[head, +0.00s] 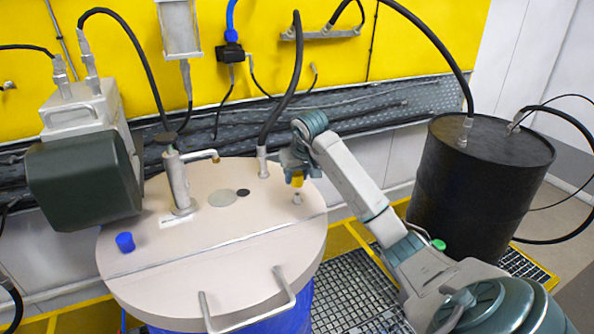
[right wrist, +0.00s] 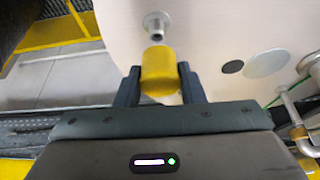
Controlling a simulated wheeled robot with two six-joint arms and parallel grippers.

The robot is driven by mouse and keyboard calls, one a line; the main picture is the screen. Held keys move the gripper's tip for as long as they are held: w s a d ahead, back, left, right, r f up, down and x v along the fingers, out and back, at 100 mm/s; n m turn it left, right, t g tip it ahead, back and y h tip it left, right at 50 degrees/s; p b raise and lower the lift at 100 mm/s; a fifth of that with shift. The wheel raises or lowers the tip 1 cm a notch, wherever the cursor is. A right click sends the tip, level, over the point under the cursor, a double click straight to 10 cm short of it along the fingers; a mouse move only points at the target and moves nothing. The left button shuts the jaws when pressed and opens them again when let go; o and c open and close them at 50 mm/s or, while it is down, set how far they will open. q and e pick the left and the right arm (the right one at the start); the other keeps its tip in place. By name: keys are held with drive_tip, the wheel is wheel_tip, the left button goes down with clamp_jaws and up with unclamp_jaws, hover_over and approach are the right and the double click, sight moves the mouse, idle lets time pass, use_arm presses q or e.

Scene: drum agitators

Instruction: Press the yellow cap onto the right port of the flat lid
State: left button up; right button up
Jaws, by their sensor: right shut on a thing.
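The flat lid (head: 150,262) is a beige disc on a blue drum. The yellow cap (head: 297,180) is in my right gripper (head: 298,172), which is shut on it above the right side of the lid. The right port (head: 297,198) is a small metal stub just below the cap in the head view. In the right wrist view, the yellow cap (right wrist: 160,72) sits between the two dark fingers, and the port (right wrist: 157,24) shows just beyond it. The cap looks apart from the port; the exact gap is hard to tell. My left gripper is not in view.
A blue cap (head: 125,242) sits at the lid's left. A metal valve fitting (head: 178,182) and a black hose (head: 284,90) rise from the lid behind. A black drum (head: 475,180) stands at the right. A handle (head: 250,312) is at the lid's front.

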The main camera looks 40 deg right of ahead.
drive_tip(key=shift+f, duration=0.55)
drive_tip(key=shift+d+f, duration=0.1)
drive_tip(key=shift+f, duration=0.35)
drive_tip(key=shift+f+b, duration=0.25)
drive_tip(key=shift+b, duration=0.05)
use_arm(q)
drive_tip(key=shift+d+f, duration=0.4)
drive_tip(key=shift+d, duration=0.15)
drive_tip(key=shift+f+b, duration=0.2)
drive_tip(key=shift+b, duration=0.1)
use_arm(e)
drive_tip(key=shift+s+f, duration=0.1)
drive_tip(key=shift+f, duration=0.05)
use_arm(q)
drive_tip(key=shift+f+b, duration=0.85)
use_arm(e)
drive_tip(key=shift+f, duration=1.15)
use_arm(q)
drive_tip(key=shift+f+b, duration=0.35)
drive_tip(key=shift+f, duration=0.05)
use_arm(e)
drive_tip(key=shift+f, duration=0.45)
